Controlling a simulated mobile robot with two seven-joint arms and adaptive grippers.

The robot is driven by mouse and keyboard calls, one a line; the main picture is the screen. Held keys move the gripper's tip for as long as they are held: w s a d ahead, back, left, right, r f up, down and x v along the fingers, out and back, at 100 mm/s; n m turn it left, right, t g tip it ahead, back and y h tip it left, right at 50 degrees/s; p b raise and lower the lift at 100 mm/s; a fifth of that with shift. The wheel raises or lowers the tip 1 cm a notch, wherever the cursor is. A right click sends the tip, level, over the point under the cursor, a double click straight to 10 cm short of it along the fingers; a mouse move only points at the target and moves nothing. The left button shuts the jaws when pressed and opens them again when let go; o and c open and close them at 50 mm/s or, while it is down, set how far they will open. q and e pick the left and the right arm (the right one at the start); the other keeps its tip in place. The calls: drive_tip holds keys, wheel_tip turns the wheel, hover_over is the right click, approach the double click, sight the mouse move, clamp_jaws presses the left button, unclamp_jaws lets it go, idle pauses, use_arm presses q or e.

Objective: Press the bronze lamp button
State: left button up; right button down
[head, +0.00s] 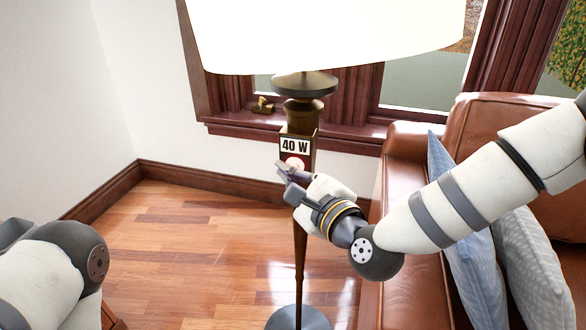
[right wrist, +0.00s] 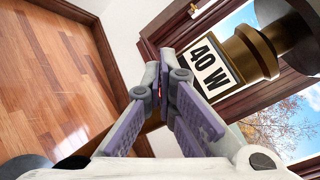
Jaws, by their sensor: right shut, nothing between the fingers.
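A bronze floor lamp (head: 302,112) with a large white shade (head: 325,35) stands in front of the window. Its box carries a "40 W" label (head: 295,146), which also shows in the right wrist view (right wrist: 210,69). A round red button (head: 295,162) with a pale mark sits just below the label. My right gripper (head: 283,169) is shut and empty, with its fingertips at the button's lower edge in the head view. Whether they touch it I cannot tell. In the right wrist view the shut fingers (right wrist: 164,68) hide most of the button. My left gripper is out of view; only part of that arm shows at lower left.
A brown leather sofa (head: 405,166) with blue striped cushions (head: 465,225) stands to the right, under my right arm. A small brass object (head: 263,106) sits on the window sill. The wooden floor (head: 200,240) left of the lamp is clear.

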drive_tip(key=shift+w, duration=0.1)
idle(0.3)
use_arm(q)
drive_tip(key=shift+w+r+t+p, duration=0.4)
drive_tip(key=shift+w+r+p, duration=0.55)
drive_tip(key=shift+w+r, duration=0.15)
use_arm(e)
drive_tip(key=s+a, duration=0.2)
drive_tip(key=s, duration=0.4)
drive_tip(key=shift+s, duration=0.4)
